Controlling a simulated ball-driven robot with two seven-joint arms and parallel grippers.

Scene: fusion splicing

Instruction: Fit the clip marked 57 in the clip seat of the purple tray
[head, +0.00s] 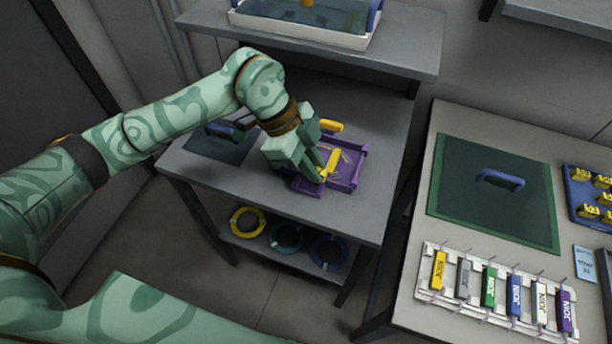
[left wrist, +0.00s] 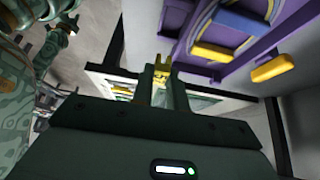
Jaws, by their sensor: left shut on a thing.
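The purple tray (head: 354,178) lies on the grey middle table, and its underside or edge shows at upper right in the left wrist view (left wrist: 183,48). My left gripper (head: 319,175) is at the tray's front left, pointing down. It is shut on a small yellow clip (left wrist: 161,72), which shows between the fingers in the left wrist view. Its number cannot be read. A yellow bar (head: 333,160) is on the tray, and another yellow piece (head: 331,126) is at its back edge. The clip seat is not clearly made out. My right gripper is out of view.
A dark panel with a blue handle (head: 222,146) lies left of the tray. Several coils, one yellow (head: 247,222), sit on the lower shelf. The right table holds a green-edged panel (head: 490,215), a rack of coloured pieces (head: 439,270) and a blue tray of yellow clips (head: 578,208).

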